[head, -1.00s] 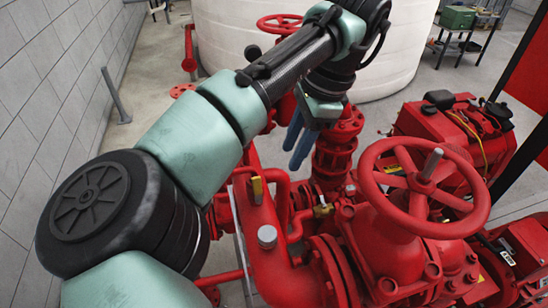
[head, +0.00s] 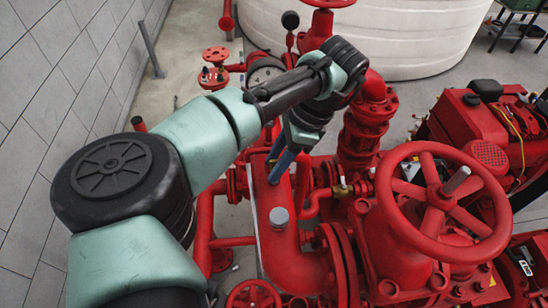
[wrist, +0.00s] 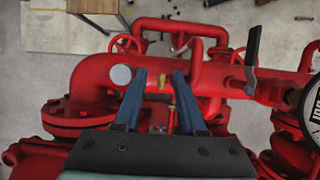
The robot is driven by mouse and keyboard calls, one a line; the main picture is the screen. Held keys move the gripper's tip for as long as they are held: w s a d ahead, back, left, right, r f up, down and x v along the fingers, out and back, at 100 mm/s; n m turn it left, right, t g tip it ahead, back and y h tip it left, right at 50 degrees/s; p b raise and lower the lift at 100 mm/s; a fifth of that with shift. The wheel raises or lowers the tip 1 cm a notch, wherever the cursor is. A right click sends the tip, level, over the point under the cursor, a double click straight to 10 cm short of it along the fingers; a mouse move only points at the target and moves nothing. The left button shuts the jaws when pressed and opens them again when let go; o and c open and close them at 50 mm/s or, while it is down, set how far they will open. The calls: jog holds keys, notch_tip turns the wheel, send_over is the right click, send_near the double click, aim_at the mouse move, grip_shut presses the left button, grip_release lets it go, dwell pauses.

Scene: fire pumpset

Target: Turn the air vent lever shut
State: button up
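The lever shows in the gap between the fingertips, with space on both sides; I cannot tell how deep the fingers reach. In the head view my gripper (head: 281,168) points down over the pipe (head: 275,205) and hides the lever. A grey round cap (head: 279,216) sits on the same pipe, also in the wrist view (wrist: 121,75).
A large red handwheel (head: 440,200) stands right of my gripper. A brass valve (head: 342,190) sits between them on a thin pipe. In the wrist view a black lever (wrist: 252,45) and a dial gauge (wrist: 314,105) stand at right. A white tank (head: 420,40) is behind.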

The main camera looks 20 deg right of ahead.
jog(key=shift+w+a+f, duration=0.1)
jog(key=shift+f, duration=0.5)
grip_shut()
dwell(1.1)
